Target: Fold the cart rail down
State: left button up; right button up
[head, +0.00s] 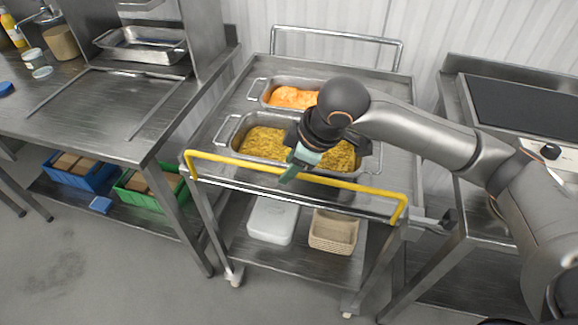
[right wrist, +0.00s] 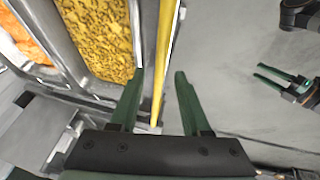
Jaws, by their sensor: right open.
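The yellow rail (head: 240,163) runs along the front edge of the steel cart (head: 222,177) and stands above it in the head view. My right gripper (head: 289,176) is over the rail's middle, pointing down. In the right wrist view my right gripper (right wrist: 159,73) is open. Its green fingers are on either side of the yellow rail (right wrist: 163,60), with a gap visible on the right. My left gripper (right wrist: 273,80) shows at the right of the right wrist view, with its fingers apart and nothing between them. It is outside the head view.
A pan of yellow rice (head: 263,142) and a pan of orange food (head: 290,97) stand on the cart top. A white box (head: 270,222) and a basket (head: 334,232) are on its lower shelf. A counter (head: 100,110) stands left and a stove (head: 520,105) right.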

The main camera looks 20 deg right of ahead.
jog(key=shift+w+f, duration=0.15)
jog(key=shift+f, duration=0.2)
jog(key=shift+c, duration=0.3)
grip_shut()
dwell(1.0)
